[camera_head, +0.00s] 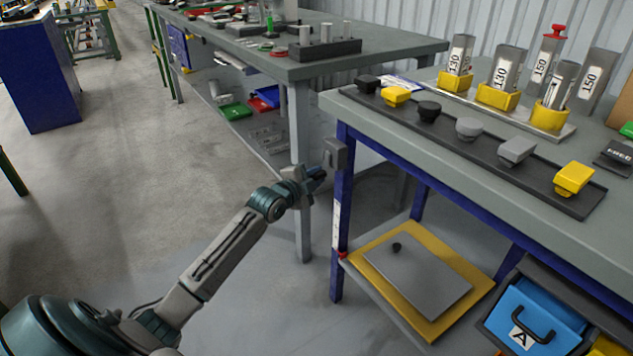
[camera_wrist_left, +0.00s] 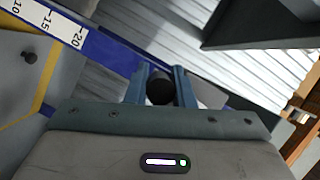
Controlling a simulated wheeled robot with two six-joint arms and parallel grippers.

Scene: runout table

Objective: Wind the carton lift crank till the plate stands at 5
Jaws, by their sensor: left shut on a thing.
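The lift plate is yellow (camera_head: 357,258) with a grey sheet (camera_head: 418,272) and a small black knob on it, low beside the blue table leg. A white scale (camera_head: 336,226) runs down that leg, with a red pointer (camera_head: 342,255) near its lower end; its figures are too small there. The wrist view shows 10, 15 and 20 on the scale (camera_wrist_left: 57,24), but no pointer. The grey crank housing (camera_head: 335,153) sits at the leg's top. My left gripper (camera_head: 317,174) is shut on the black crank knob (camera_wrist_left: 160,91). My right gripper is out of view.
A blue box marked A (camera_head: 530,318) is at lower right. A second workbench (camera_head: 340,52) stands behind.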

